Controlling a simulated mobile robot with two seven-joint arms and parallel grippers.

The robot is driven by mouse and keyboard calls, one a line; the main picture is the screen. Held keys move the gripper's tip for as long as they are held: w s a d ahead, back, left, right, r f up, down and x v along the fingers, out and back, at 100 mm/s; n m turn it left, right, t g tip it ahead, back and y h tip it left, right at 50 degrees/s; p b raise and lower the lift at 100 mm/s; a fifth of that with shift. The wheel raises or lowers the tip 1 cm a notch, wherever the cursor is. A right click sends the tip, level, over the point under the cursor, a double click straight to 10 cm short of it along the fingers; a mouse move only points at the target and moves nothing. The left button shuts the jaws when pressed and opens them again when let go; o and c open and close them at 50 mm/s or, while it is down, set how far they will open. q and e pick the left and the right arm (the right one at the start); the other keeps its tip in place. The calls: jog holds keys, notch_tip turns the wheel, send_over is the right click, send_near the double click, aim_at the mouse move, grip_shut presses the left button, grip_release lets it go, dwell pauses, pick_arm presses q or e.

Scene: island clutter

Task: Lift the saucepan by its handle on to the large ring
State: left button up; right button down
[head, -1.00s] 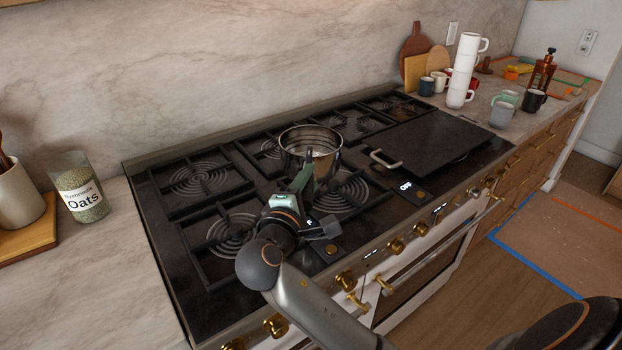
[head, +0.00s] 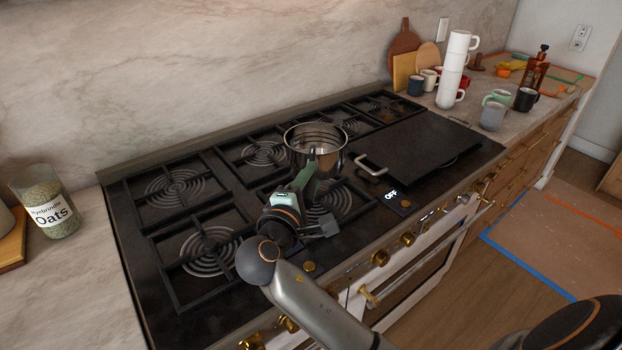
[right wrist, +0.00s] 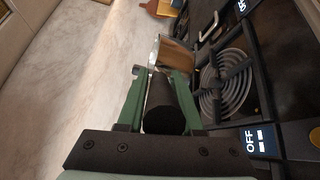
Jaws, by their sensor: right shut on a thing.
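The steel saucepan (head: 316,137) is upright over the middle of the hob, its open top showing in the head view. My right gripper (head: 306,178) is shut on its handle. In the right wrist view the dark handle (right wrist: 161,108) lies between the green fingers (right wrist: 160,90), with the pan (right wrist: 174,54) beyond. A coiled ring (head: 328,202) lies just in front of the pan, partly hidden by my gripper; one also shows in the right wrist view (right wrist: 226,84). I cannot tell how far the pan's base is above the grates. My left gripper is out of view.
A griddle plate (head: 425,146) with a metal handle (head: 371,165) lies right of the pan. Several other rings lie left and behind, among raised black grates. A stack of white mugs (head: 453,72) stands beyond the hob; an oats jar (head: 46,203) stands at left.

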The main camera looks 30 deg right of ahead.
pick_arm(q)
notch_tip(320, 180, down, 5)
jog(key=b, duration=0.5)
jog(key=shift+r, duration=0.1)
pick_arm(e)
notch_tip(320, 180, down, 8)
jog(key=shift+r, duration=0.25)
pick_arm(q)
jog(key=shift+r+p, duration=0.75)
jog(key=shift+p, duration=0.05)
dwell(1.1)
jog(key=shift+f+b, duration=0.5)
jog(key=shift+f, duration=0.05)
pick_arm(e)
jog(key=shift+f, duration=0.8)
dwell(0.5)
